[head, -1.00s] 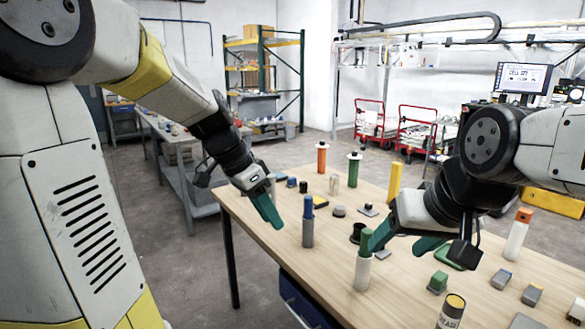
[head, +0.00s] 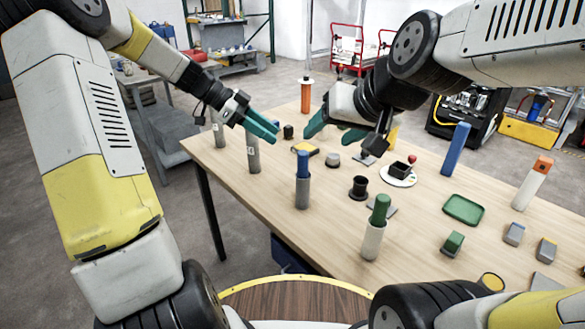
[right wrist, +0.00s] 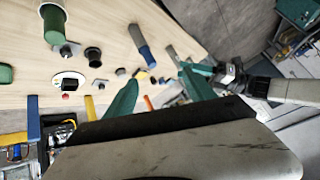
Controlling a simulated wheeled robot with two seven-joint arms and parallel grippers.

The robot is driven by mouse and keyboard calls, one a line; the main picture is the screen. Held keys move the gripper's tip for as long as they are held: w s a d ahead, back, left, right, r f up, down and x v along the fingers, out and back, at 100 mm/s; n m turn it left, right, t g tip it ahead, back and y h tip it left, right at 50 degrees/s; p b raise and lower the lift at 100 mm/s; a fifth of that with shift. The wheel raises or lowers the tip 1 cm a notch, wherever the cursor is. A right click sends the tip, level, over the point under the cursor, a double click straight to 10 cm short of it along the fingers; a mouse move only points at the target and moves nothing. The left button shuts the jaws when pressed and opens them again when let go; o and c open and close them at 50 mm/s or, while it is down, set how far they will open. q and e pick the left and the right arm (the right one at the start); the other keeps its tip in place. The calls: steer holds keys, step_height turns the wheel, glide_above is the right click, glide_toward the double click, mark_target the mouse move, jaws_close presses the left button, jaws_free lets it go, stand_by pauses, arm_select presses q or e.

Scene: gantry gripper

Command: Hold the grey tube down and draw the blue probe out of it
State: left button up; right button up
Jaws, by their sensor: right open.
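The blue probe (head: 303,163) stands upright in the grey tube (head: 302,193), with its upper part showing above the rim. Both also show in the right wrist view, the blue probe (right wrist: 135,35) and the grey tube (right wrist: 147,58). My left gripper (head: 275,134) is up and to the left of the probe in the head view, apart from it; its teal fingers look parted and empty. My right gripper (head: 328,130) is open and empty, up and to the right of the probe.
Another grey tube (head: 253,155) stands just below my left gripper in the head view. A white tube (head: 372,243) with a green probe (head: 380,208) stands front right. A black cup (head: 359,188), a green tray (head: 464,209) and small blocks are spread on the table (head: 330,235).

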steer(key=w+a+f+m+t+y, duration=0.1)
steer(key=w+a, duration=0.2)
steer(key=a, duration=0.5)
steer(key=w+a+t+y, duration=0.1)
steer(key=w+a, duration=0.3)
steer(key=a, duration=0.3)
steer(key=m+t+h, duration=0.2)
steer(key=m+h, duration=0.4)
steer(key=h, duration=0.4)
glide_toward(299, 189)
steer(key=w+a+r, duration=0.2)
steer(key=a+r, duration=0.1)
steer(key=a, duration=0.1)
steer(key=w+d+f+h, duration=0.1)
steer(key=f, duration=0.1)
steer(key=w+d+f+h, duration=0.1)
steer(key=d+f, duration=0.1)
steer(key=w+d+f+h, duration=0.1)
steer(key=w+d+f, duration=0.1)
steer(key=f, duration=0.1)
steer(key=shift+d, duration=0.15)
steer(key=x, duration=0.8)
steer(key=shift+d+r, duration=0.1)
